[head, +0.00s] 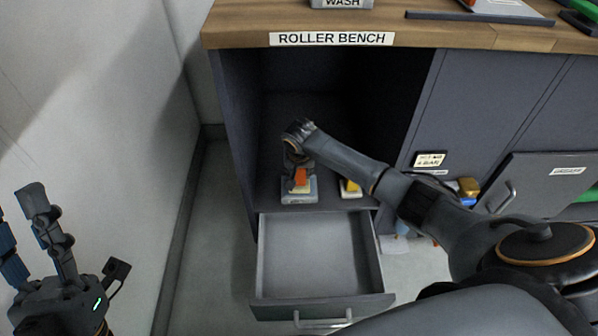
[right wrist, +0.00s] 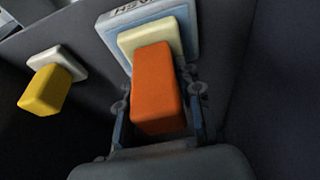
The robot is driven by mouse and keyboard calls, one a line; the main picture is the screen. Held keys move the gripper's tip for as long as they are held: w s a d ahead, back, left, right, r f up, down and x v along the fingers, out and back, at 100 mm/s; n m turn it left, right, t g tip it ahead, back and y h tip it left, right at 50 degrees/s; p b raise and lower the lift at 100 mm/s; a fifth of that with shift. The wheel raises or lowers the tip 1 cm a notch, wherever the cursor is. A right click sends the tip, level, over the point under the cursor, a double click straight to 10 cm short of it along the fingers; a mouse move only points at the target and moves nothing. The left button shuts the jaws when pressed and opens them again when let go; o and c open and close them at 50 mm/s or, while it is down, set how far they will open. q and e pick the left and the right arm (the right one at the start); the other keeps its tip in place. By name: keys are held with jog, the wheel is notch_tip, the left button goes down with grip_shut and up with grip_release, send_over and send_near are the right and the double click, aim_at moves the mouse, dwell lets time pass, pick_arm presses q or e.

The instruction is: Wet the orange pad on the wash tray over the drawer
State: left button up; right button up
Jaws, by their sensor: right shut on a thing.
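The orange pad (head: 301,178) is in the open compartment under the bench, above the pulled-out drawer (head: 376,262). In the right wrist view the orange block (right wrist: 158,85) sits between my right fingers, with a cream layer (right wrist: 150,38) at its far end, against a blue-grey labelled tray (right wrist: 187,50). My right gripper (head: 299,176) is shut on the orange pad; I cannot tell whether the pad rests on that tray (head: 299,197) or is just above it. A tray marked WASH (head: 341,4) stands on the bench top. My left gripper (head: 16,222) is open and empty at lower left.
A yellow block on a white base (head: 350,188) sits right of the orange pad; it also shows in the right wrist view (right wrist: 47,88). The drawer is empty. The bench top edge (head: 235,30) overhangs the compartment. A cabinet door with a handle is at right.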

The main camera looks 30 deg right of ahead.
pick_arm(q)
jog(key=shift+w+d+f+g+y+p, duration=0.15)
jog(key=shift+w+f+g, duration=0.1)
jog(key=shift+w+g, duration=0.15)
jog(key=shift+w+f+g+y+p, duration=0.1)
jog(key=shift+w+f+g, duration=0.15)
jog(key=shift+w, duration=0.25)
jog(key=shift+w+d+f+g+y+p, duration=0.15)
jog(key=shift+w+f+g, duration=0.1)
jog(key=shift+w+g, duration=0.15)
dwell(4.5)
